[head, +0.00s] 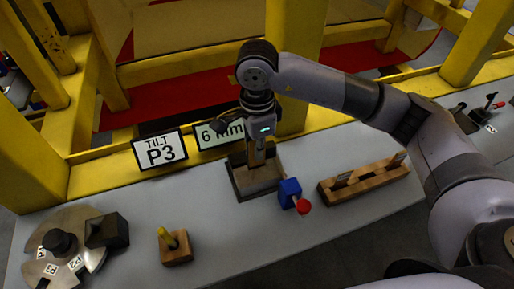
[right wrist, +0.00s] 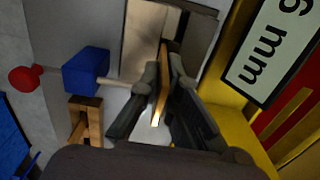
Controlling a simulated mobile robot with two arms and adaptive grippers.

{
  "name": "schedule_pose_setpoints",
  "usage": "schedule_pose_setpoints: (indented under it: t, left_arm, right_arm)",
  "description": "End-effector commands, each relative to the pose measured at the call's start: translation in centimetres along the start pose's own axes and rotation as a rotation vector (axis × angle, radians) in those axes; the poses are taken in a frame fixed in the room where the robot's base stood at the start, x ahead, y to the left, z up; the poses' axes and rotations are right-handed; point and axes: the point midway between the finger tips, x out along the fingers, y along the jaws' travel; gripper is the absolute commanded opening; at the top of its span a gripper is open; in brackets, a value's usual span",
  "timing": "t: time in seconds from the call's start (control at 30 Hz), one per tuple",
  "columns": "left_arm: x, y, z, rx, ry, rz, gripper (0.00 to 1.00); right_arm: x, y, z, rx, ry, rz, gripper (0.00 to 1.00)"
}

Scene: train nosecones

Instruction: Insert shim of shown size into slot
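My right gripper (head: 257,143) points down over the slot block (head: 245,190), a dark base with wooden parts. In the right wrist view its fingers (right wrist: 168,85) are closed on both sides of a thin tan shim (right wrist: 162,80). The shim's far end reaches the slot block (right wrist: 145,35); I cannot tell how deep it sits in the slot, because the gripper hides it. A sign (head: 221,134) behind the block reads 6 mm. The wooden shim rack (head: 366,187), to the right, holds other shims. My left gripper is not in view.
A blue clamp with a red knob (head: 290,193) stands right beside the block. A TILT P3 sign (head: 160,150), a small wooden block with a yellow peg (head: 175,248) and a round dial (head: 70,260) are to the left. Yellow beams (head: 110,170) line the back.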

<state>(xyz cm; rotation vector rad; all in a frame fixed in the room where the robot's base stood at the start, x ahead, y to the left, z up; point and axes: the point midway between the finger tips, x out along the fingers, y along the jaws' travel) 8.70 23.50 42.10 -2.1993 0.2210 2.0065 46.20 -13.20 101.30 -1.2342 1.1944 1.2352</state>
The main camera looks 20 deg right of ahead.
Motion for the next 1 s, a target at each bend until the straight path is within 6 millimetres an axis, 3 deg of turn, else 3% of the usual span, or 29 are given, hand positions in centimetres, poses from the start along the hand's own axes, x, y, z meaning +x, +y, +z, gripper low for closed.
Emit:
schedule_pose_setpoints:
  t: [1.0]
  left_arm:
    - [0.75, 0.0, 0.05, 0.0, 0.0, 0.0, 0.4]
  right_arm:
    - [-0.03, -0.01, 0.01, 0.0, -0.001, 0.0, 0.0]
